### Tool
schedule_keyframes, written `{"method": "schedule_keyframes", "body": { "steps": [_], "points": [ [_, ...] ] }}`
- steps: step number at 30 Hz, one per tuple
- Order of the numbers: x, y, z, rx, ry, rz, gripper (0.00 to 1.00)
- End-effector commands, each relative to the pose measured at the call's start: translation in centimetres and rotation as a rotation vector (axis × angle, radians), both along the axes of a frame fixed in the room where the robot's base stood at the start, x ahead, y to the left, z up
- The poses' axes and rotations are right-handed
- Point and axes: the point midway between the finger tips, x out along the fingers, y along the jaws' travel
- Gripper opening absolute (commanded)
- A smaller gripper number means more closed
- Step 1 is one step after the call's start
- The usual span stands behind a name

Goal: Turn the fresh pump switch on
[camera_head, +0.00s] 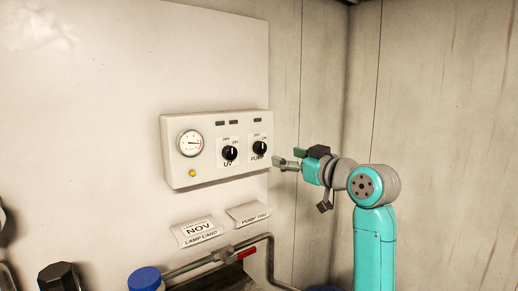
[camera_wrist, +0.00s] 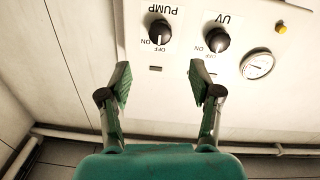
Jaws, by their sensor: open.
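The fresh pump switch is a black knob labelled PUMP (camera_head: 259,148) at the right of the white control box (camera_head: 205,180). Its white mark appears to point up, towards OFF. The pump knob also shows upside down in the wrist view (camera_wrist: 160,32), with the mark pointing down there, near OFF. My gripper (camera_head: 287,158) is just right of the box in the head view, its fingers towards the panel. In the wrist view my gripper (camera_wrist: 160,75) is open and empty, and the pump knob shows beyond the gap between the fingertips. The fingers appear apart from the knob.
A similar UV knob (camera_head: 229,153) sits left of the pump knob. A round gauge (camera_head: 190,143) and a yellow button (camera_head: 193,173) are further left. Two cards (camera_head: 198,232) hang below. A pipe with a red-handled valve (camera_head: 246,252) runs under them.

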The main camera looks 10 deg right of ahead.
Motion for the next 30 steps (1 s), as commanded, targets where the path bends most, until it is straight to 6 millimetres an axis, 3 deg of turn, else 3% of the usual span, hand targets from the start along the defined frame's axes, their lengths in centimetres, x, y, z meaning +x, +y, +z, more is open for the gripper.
{"method": "schedule_keyframes", "body": {
  "steps": [5, 18, 24, 30],
  "points": [
    [1.4, 0.6, 0.1, -0.002, 0.002, 0.003, 0.64],
    [8.2, 3.2, 0.1, 0.0, 0.001, 0.002, 0.64],
    [9.7, 3.8, 0.1, -0.001, 0.001, 0.001, 0.64],
    [10.0, 3.9, 0.1, -0.001, 0.0, 0.0, 0.64]
  ]
}}
